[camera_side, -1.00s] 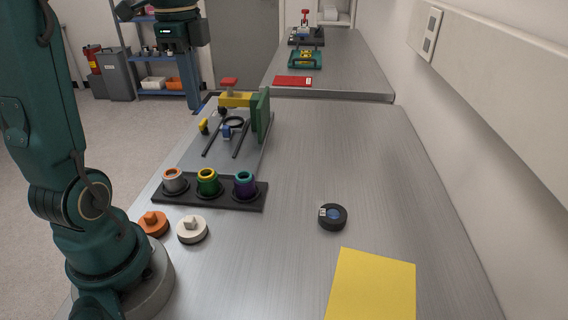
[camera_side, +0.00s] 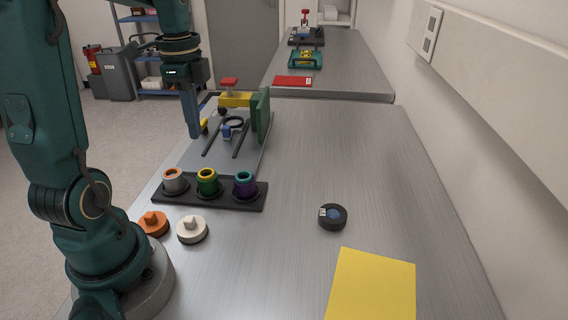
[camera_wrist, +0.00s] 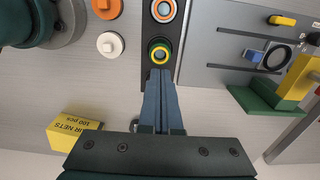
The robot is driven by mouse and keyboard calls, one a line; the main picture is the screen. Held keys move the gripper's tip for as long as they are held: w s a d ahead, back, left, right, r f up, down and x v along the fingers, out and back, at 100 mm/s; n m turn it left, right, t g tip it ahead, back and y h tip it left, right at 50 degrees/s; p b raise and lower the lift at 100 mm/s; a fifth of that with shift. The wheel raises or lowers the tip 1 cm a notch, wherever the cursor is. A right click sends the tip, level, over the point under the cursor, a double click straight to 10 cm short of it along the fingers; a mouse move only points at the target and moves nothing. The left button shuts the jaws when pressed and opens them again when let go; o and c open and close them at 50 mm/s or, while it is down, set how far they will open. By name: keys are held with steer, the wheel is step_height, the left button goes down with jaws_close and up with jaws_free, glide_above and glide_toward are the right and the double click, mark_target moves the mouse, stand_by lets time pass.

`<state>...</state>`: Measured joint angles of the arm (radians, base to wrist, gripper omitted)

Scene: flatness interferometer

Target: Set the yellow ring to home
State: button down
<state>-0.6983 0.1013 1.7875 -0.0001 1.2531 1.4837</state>
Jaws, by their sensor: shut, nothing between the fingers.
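The yellow ring (camera_side: 207,172) is the rim around the top of the green cup (camera_side: 208,188), the middle one of three in a black rack (camera_side: 225,204). It also shows in the wrist view (camera_wrist: 152,50), just beyond my fingertips. My gripper (camera_side: 194,136) is shut and empty, fingers pointing down, above and behind the rack in the side view. In the wrist view my gripper (camera_wrist: 160,72) appears just below the ring; whether it touches cannot be told there, but the side view shows it apart. The purple cup (camera_side: 245,187) is hidden by my fingers in the wrist view.
The grey cup with an orange ring (camera_side: 173,180) is left of the green one. An orange knob (camera_side: 152,223) and a white knob (camera_side: 192,230) sit in front. A fixture with a green upright plate (camera_side: 261,116) stands behind.

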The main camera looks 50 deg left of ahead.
mark_target(204, 173)
step_height(204, 173, down, 9)
steer(key=shift+r, duration=0.2)
stand_by(0.3)
steer(key=shift+s+f, duration=0.1)
steer(key=shift+f, duration=1)
steer(key=shift+r, duration=0.1)
step_height(204, 173, up, 9)
